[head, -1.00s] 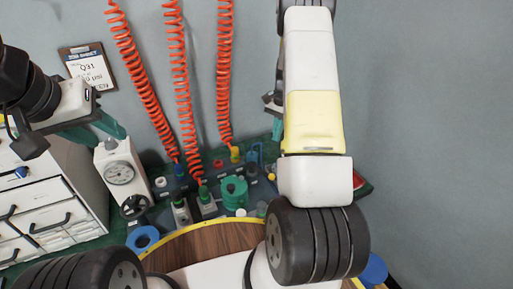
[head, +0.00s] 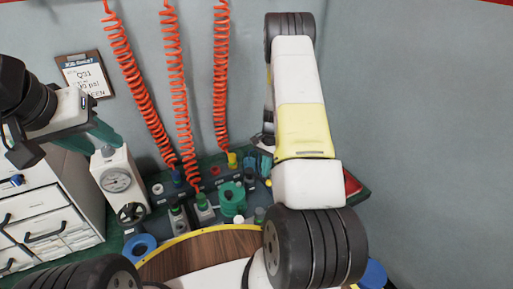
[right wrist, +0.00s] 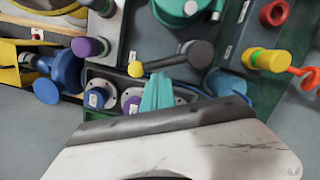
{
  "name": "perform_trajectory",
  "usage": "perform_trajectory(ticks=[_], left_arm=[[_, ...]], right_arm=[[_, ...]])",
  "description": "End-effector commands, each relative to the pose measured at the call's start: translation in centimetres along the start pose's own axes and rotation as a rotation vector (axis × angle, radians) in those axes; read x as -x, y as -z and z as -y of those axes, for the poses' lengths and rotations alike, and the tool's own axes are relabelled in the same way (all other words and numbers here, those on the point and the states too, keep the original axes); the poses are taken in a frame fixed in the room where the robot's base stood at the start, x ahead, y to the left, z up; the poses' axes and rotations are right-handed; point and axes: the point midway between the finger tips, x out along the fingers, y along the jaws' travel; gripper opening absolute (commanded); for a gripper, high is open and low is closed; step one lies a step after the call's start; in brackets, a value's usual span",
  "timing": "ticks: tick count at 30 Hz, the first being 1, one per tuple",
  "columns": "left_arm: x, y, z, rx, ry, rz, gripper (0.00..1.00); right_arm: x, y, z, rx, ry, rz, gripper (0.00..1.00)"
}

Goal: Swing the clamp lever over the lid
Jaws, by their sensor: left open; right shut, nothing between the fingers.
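The green lidded pot (head: 232,196) stands on the bench in the head view. Its rim shows at the top of the right wrist view (right wrist: 180,8). The clamp lever (right wrist: 175,63), a dark bar with a yellow ball at its left end, lies beside the pot, not across the lid. My right gripper (right wrist: 159,82) is shut and empty, its teal fingertips close beside the lever; I cannot tell whether they touch. In the head view my right arm largely hides it. My left gripper (head: 108,138) is open and empty, above the white gauge unit at the left.
The white gauge unit (head: 118,182) and drawer cabinet (head: 45,205) stand left. Orange coiled hoses (head: 180,105) hang behind the bench. A yellow-capped fitting (right wrist: 268,60) is right of the lever, and purple-capped and blue parts (right wrist: 90,47) are left. A blue ring (head: 140,247) lies in front.

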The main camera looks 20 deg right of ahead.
Motion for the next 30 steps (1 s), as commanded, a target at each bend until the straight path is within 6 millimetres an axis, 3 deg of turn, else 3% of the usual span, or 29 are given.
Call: perform_trajectory(ticks=[30], left_arm=[[0.0,0.0,0.0,0.0,0.0,0.0,0.41]], right_arm=[[-0.32,-0.98,-0.19,-0.093,0.015,0.001,0.0]])
